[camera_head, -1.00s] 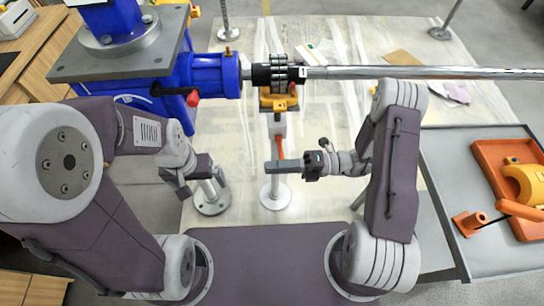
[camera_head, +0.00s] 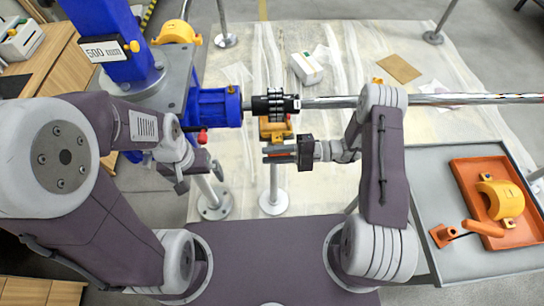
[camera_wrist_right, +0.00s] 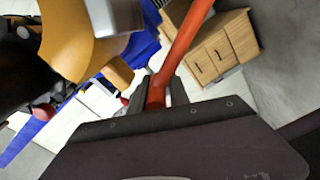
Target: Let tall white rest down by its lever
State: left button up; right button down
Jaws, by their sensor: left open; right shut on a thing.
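The tall white rest stands in the middle of the head view, its white post (camera_head: 273,176) on a round base. Its yellow cradle (camera_head: 275,128) is directly under the dark collar of the horizontal shaft; I cannot tell whether they touch. My right gripper (camera_head: 268,154) is just below the cradle. In the right wrist view its fingers (camera_wrist_right: 164,92) are shut on the orange-red lever (camera_wrist_right: 187,42), which runs up between them. The gripper mostly hides the lever in the head view. My left gripper (camera_head: 198,166) is open and empty, left of the rest.
A steel shaft (camera_head: 340,102) runs right from the blue machine (camera_head: 215,107). Another round-based white post (camera_head: 214,207) stands below my left gripper. A grey table (camera_head: 440,165) at right bears an orange tray (camera_head: 470,185) with a yellow cap (camera_head: 503,202).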

jog(key=shift+w+r, duration=0.2)
jog(key=shift+w, duration=0.1)
jog(key=c, duration=1.3)
grip_release()
jog(key=d, duration=0.9)
jog(key=shift+f, duration=0.1)
